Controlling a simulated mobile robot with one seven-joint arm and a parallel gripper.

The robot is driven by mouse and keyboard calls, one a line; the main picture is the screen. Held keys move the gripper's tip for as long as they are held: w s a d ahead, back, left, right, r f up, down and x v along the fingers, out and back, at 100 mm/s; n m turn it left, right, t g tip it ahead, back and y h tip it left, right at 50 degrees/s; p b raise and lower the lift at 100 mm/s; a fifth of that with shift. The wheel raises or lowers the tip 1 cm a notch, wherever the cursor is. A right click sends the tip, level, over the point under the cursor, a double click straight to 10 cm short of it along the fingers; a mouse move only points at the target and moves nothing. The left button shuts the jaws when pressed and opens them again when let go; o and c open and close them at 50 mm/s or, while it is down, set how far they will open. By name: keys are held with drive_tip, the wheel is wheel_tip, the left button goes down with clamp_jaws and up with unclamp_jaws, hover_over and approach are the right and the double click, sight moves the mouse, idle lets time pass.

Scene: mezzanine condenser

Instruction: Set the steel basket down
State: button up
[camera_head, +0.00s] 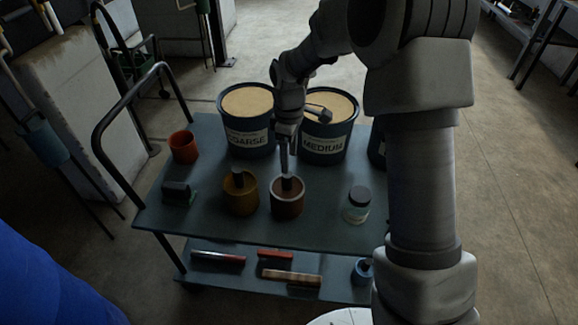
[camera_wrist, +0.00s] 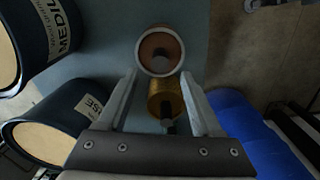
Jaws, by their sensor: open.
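I cannot make out a steel basket in either view. My gripper (camera_head: 285,158) points down over the top of a dark cart, above a brown cup with a pale rim (camera_head: 288,205). In the wrist view its two fingers (camera_wrist: 158,76) are spread apart with nothing clearly held between them. The brown cup (camera_wrist: 141,52) lies just beyond the fingertips, with a grey thing inside it. An ochre cup (camera_head: 240,203) with a dark handle standing up in it is beside the brown cup; it also shows between the fingers in the wrist view (camera_wrist: 159,98).
Two large buckets marked COARSE (camera_head: 247,139) and MEDIUM (camera_head: 324,146) stand at the back of the cart top (camera_head: 215,222). An orange pot (camera_head: 183,147), a dark block (camera_head: 178,193) and a lidded jar (camera_head: 357,205) also stand there. The lower shelf holds brushes or bars (camera_head: 292,278).

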drive_tip(key=s+d+r+m+t, duration=0.1)
drive_tip(key=s+d+r+m, duration=0.3)
drive_tip(key=r, duration=0.5)
drive_tip(key=s+d+r+m+t, duration=0.2)
drive_tip(key=s+r, duration=0.4)
drive_tip(key=r, duration=0.2)
drive_tip(key=s+d+r+m+t, duration=0.1)
drive_tip(key=s+d+m, duration=0.1)
drive_tip(key=s, duration=0.6)
drive_tip(key=s+d+r+m+t, duration=0.1)
drive_tip(key=s+d+r+m, duration=0.1)
drive_tip(key=s+m, duration=0.3)
drive_tip(key=s, duration=0.3)
drive_tip(key=shift+r+m+t, duration=0.25)
drive_tip(key=shift+m+t, duration=0.05)
drive_tip(key=shift+r+p, duration=0.15)
drive_tip(key=shift+p, duration=0.2)
wheel_tip(320, 180, up, 11)
drive_tip(key=p, duration=1)
drive_tip(key=shift+p, duration=0.4)
